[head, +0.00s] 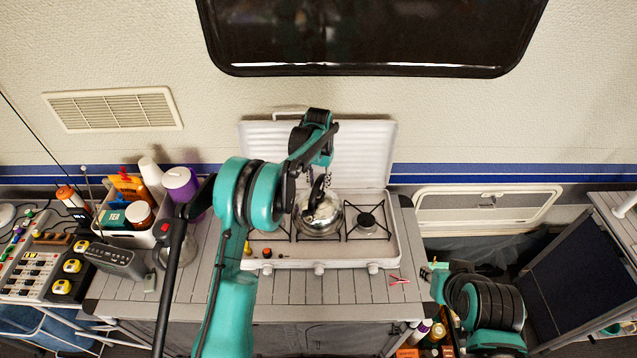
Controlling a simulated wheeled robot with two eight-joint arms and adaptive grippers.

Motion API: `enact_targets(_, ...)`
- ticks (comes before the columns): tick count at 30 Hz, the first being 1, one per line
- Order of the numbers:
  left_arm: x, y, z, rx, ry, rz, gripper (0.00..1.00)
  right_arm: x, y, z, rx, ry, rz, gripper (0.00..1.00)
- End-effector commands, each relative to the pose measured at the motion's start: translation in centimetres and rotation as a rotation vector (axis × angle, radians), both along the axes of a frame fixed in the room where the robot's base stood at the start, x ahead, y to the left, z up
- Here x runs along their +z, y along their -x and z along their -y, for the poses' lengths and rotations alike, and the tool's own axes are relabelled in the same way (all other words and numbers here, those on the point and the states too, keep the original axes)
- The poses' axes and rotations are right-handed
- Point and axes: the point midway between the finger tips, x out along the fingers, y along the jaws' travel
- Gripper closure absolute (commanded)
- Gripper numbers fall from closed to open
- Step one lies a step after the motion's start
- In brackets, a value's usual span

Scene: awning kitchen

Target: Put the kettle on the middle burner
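A shiny metal kettle (321,220) with a black handle stands upright over the middle of the white stove (319,260), between the left and right burners. The middle burner is hidden beneath it. My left gripper (320,172) points down from above, right at the kettle's handle. Its dark fingers overlap the black handle, so I cannot tell whether they are closed on it or just around it. My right arm is folded low at the right, and its gripper cannot be made out clearly.
The stove's raised lid (262,150) stands behind the kettle. The right burner (367,222) is bare. A small red item (399,281) lies on the slatted counter (345,288).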

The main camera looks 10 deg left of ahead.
Motion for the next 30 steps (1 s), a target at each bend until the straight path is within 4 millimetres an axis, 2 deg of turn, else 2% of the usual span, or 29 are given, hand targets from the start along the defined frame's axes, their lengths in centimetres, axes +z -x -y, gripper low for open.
enact_targets(12, 8.7, 0.1, 0.0, 0.0, 0.0, 0.0, 0.65, -0.1, 0.0, 0.0, 0.0, 0.0, 0.0, 0.7)
enact_targets(20, 11.7, 0.2, -0.1, 0.001, 0.001, 0.003, 0.65, -0.1, 0.0, 0.0, 0.0, 0.0, 0.0, 0.7)
enact_targets(23, 13.2, 1.3, -0.3, 0.008, 0.002, 0.024, 0.65, -0.1, 0.0, 0.0, 0.0, 0.0, 0.0, 0.7)
enact_targets(26, 15.6, 3.4, -0.7, 0.023, 0.004, 0.07, 0.65, -0.1, 0.0, 0.0, 0.0, 0.0, 0.0, 0.7)
enact_targets(30, 19.2, 8.2, -1.4, 0.049, 0.01, 0.16, 0.65, -0.1, 0.0, 0.0, 0.0, 0.0, 0.0, 0.7)
